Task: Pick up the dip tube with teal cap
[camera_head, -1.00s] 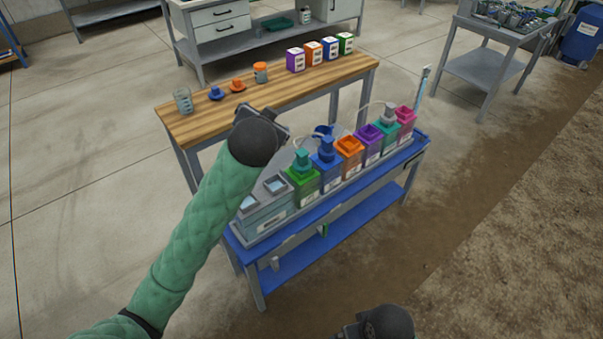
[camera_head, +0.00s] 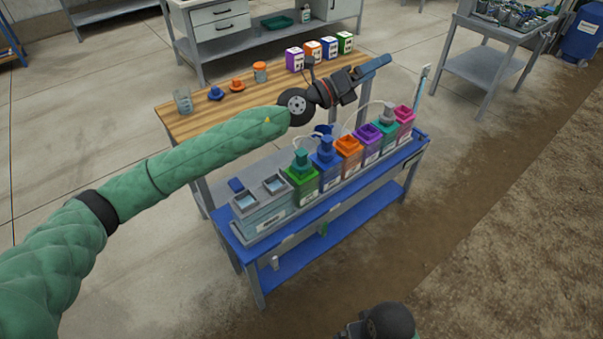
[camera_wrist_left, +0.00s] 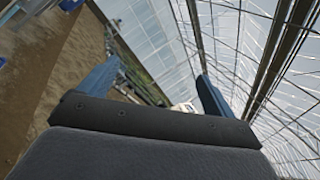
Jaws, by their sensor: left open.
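A teal cap (camera_head: 301,158) stands upright in the green container of the row on the blue bench; any tube below it is hidden. My left gripper (camera_head: 378,65) is above the far right part of the row, well to the right of the teal cap and apart from it. It points right, away from the cap. In the left wrist view its two blue fingers (camera_wrist_left: 158,82) are spread with nothing between them; beyond them are the greenhouse roof and the ground. My right gripper does not show.
The blue bench (camera_head: 330,247) holds the row of coloured containers, among them a blue-capped one (camera_head: 326,150). A tall thin tube (camera_head: 421,88) stands at its right end. The wooden table (camera_head: 190,127) behind carries a beaker (camera_head: 183,101), small caps and several boxes.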

